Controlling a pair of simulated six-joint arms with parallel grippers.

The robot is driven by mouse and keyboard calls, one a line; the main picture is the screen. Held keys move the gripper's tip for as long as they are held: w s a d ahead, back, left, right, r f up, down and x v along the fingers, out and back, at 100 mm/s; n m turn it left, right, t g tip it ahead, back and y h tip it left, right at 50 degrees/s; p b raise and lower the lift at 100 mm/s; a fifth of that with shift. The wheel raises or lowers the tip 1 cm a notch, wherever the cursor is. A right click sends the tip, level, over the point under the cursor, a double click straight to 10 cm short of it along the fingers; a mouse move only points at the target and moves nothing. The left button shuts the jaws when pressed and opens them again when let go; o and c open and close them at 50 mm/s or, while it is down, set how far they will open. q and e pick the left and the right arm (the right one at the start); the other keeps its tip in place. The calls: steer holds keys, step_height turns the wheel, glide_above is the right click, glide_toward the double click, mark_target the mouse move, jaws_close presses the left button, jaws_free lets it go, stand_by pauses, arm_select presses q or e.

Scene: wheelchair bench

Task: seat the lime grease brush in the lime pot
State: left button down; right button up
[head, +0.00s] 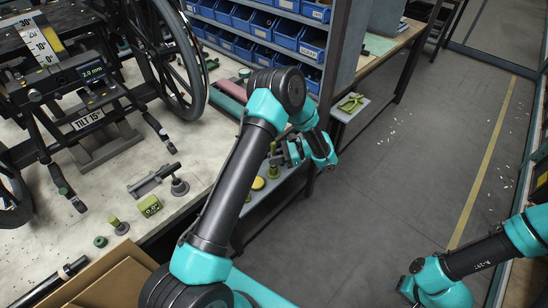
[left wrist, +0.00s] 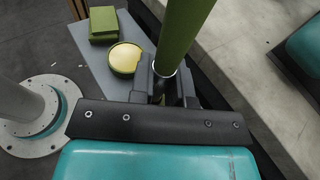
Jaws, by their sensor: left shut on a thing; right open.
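My left gripper (head: 295,152) is shut on a green cylindrical handle, which looks like the lime grease brush (left wrist: 182,35). In the left wrist view the handle rises from between the fingers (left wrist: 164,88); its lower end is mostly hidden by them. A round olive-green pot with a yellow top (left wrist: 124,58) stands beside the fingers, apart from the handle, on a grey surface. It may be the lime pot; a yellow round top also shows in the head view (head: 258,183). My right arm shows at the lower right, but its fingertips do not.
A green box (left wrist: 103,24) sits near the pot. The pale bench (head: 210,150) holds a wheelchair (head: 180,60), a lime labelled block (head: 149,205) and a green ring (head: 100,241). Blue bins (head: 285,35) stand behind. Open floor (head: 400,180) lies to the right.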

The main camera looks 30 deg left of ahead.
arm_select(q)
steer(key=shift+f, duration=1.2)
steer(key=c, duration=1)
jaws_free()
